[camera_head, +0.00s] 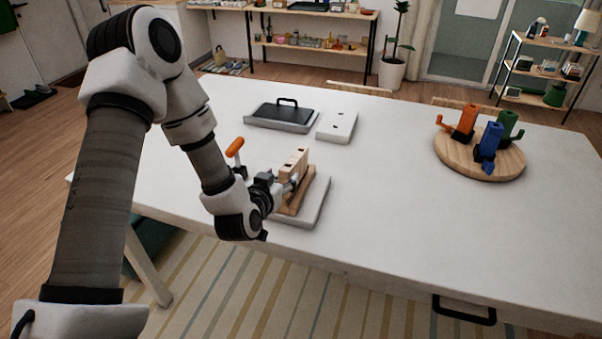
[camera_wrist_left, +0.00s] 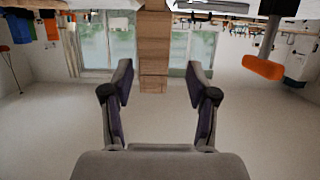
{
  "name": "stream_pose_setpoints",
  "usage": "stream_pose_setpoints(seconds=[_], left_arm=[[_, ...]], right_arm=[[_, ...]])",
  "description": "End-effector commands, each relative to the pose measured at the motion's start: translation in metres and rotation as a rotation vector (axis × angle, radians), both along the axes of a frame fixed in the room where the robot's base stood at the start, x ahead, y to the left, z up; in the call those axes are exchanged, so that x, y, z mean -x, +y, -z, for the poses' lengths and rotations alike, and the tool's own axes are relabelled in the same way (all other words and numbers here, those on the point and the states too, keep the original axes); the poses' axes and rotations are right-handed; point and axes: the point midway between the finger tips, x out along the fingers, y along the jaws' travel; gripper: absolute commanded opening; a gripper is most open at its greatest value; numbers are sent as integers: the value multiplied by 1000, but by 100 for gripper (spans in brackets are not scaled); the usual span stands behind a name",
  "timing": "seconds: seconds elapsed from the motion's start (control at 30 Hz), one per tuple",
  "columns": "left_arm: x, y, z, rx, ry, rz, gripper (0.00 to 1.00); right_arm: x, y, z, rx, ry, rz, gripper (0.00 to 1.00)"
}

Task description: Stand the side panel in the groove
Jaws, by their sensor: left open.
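The side panel (camera_head: 294,162) is light wood with a notched edge. It looks upright at a wooden base board (camera_head: 309,196) on a pale fixture plate (camera_head: 318,213). Whether its lower edge sits in the groove cannot be told; my left gripper and the board hide it. My left gripper (camera_head: 289,185) is close beside the panel. In the left wrist view its fingers (camera_wrist_left: 160,82) are wide apart, with a wooden piece (camera_wrist_left: 153,50) in line with the gap and no finger visibly pressing on it. My right gripper is out of view.
An orange-handled clamp (camera_head: 235,148) stands left of the panel; its handle shows in the left wrist view (camera_wrist_left: 262,67). A dark tray with a handle (camera_head: 282,115) and a white block (camera_head: 337,126) lie behind. A round wooden board (camera_head: 455,160) holds coloured holders. The table's middle right is clear.

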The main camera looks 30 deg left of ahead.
Motion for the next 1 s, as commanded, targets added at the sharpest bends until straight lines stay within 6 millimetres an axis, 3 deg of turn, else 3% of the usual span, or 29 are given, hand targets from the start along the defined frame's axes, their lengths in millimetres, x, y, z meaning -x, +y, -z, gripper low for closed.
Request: stream_pose_setpoints(seconds=[0.4,0.67,0.73,0.83,0.87,1.0], left_arm=[[-62,10,13,-2,5,3,58],[-69,12,18,1,5,2,58],[-69,12,18,1,5,2,41],[-69,12,18,1,5,2,5],[-69,12,18,1,5,2,0],[-69,12,18,1,5,2,0]], right_arm=[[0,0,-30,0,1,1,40],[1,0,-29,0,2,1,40],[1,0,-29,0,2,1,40],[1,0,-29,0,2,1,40],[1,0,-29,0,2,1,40],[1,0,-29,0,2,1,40]])
